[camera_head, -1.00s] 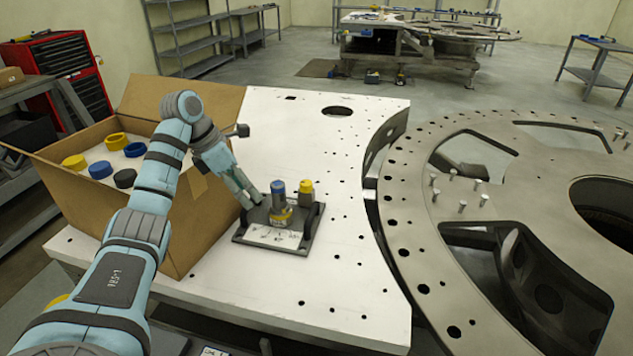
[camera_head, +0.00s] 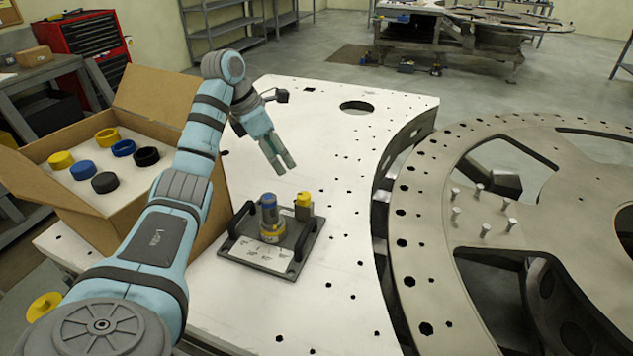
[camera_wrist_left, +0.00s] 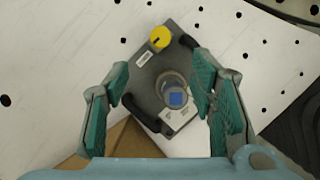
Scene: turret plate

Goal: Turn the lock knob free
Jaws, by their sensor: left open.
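The lock knob, a yellow knob (camera_head: 303,200), sits on a post at the back right of a dark grey fixture plate (camera_head: 236,252). In the left wrist view the yellow knob (camera_wrist_left: 159,37) is seen from above, with a dark slot line across it. A blue-topped cylinder (camera_head: 268,212) with a yellow ring at its base stands beside it; its blue square top (camera_wrist_left: 176,99) also shows in the wrist view. My left gripper (camera_head: 283,165) is open and empty, in the air above and behind the fixture. Its fingers (camera_wrist_left: 162,62) frame the fixture without touching it.
The fixture has a black handle on each side and stands on a white holed table (camera_head: 330,290). A cardboard box (camera_head: 212,198) with several coloured rings stands left. A large metal ring plate (camera_head: 425,210) with upright pins lies right.

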